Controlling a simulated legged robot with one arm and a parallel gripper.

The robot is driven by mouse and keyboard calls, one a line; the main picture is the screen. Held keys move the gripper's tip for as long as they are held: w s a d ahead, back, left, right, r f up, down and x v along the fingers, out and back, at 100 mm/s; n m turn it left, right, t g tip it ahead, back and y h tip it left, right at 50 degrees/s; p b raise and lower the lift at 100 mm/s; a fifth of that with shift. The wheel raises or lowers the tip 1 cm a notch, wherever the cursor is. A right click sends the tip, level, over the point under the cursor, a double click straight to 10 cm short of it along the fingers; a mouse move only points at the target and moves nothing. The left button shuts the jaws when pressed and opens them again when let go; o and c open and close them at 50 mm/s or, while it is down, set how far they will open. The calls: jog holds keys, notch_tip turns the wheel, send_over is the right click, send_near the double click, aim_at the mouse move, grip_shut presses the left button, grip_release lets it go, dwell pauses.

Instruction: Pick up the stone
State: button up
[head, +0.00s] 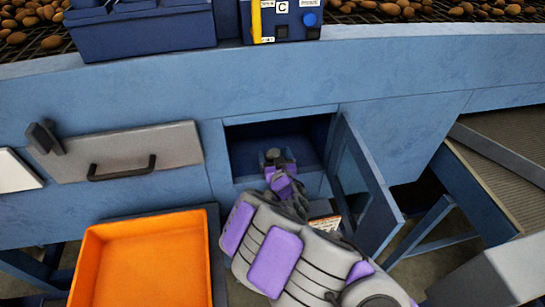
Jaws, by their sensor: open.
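A small grey lump (273,154), which looks like the stone, is inside the open blue compartment (240,150). My arm reaches from the lower right into this compartment. My gripper (277,163) is open, with its dark fingers right at the lump. The lump is partly hidden by the fingers, and I cannot tell whether they touch it.
The compartment's blue door (366,190) stands open to the right of my arm. A grey drawer (125,152) with a black handle is at left. An orange crate (88,270) is below. Potatoes (400,8) lie on the belt above. A ribbed conveyor (505,140) is at right.

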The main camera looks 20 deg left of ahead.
jog(key=shift+w+a+f, duration=0.1)
jog(key=shift+w+a, duration=0.25)
jog(key=shift+a, duration=0.15)
jog(key=shift+d, duration=0.1)
jog(key=c, duration=1.2)
jog(key=shift+o, duration=0.2)
